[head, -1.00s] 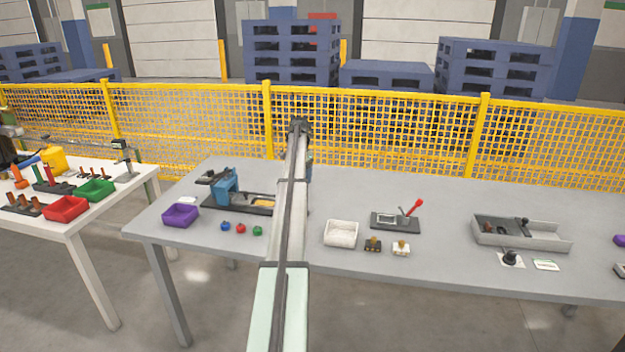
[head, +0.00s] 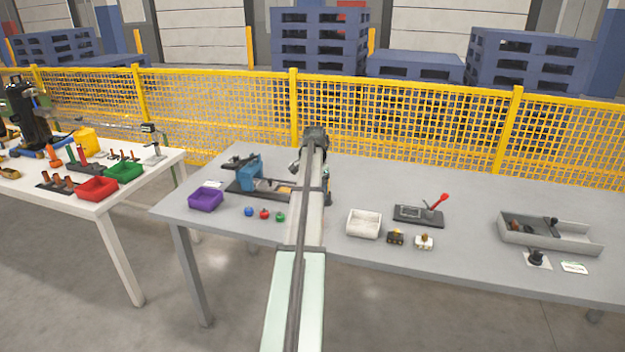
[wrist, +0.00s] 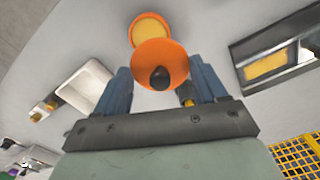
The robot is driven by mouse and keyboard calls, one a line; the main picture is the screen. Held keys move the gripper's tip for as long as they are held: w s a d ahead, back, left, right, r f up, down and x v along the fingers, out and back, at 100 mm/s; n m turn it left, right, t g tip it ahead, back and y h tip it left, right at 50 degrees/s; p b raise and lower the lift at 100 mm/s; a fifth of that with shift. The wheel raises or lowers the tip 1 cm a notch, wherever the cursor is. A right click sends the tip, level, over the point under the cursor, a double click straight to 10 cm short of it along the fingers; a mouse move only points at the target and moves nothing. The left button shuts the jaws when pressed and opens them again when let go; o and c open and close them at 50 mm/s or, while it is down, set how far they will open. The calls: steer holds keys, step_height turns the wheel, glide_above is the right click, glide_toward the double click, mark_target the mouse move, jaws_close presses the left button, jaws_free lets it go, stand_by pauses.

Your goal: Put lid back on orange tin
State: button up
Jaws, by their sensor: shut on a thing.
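My gripper (wrist: 160,72) shows in the wrist view, shut on the orange lid (wrist: 147,56). The lid is round with a dark knob at its middle, and sits between the two blue-grey fingers. The orange tin (wrist: 135,38) is just beyond the lid in the wrist view, its top open and yellowish inside. The lid overlaps the near part of the tin's rim in the picture. I cannot tell whether they touch. In the head view my arm hides the tin and the lid, and the gripper is mostly hidden too.
A white tray (head: 364,225) stands right of my arm, with a dark fixture with a red lever (head: 418,216) beyond it. A blue press on a dark base (head: 250,180) stands left, near a purple bin (head: 206,200) and small coloured knobs. A yellow fence (head: 430,125) runs behind the table.

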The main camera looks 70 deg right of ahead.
steer(key=shift+s+a+f, duration=0.1)
steer(key=shift+s+a, duration=0.1)
steer(key=shift+a, duration=0.3)
steer(key=shift+s+a+f, duration=0.1)
steer(key=shift+s+a, duration=0.1)
steer(key=shift+a, duration=0.3)
steer(key=shift+f, duration=3.1)
steer(key=shift+f, duration=0.15)
steer(key=o, duration=1.1)
steer(key=shift+r, duration=3.5)
steer(key=shift+c, duration=0.4)
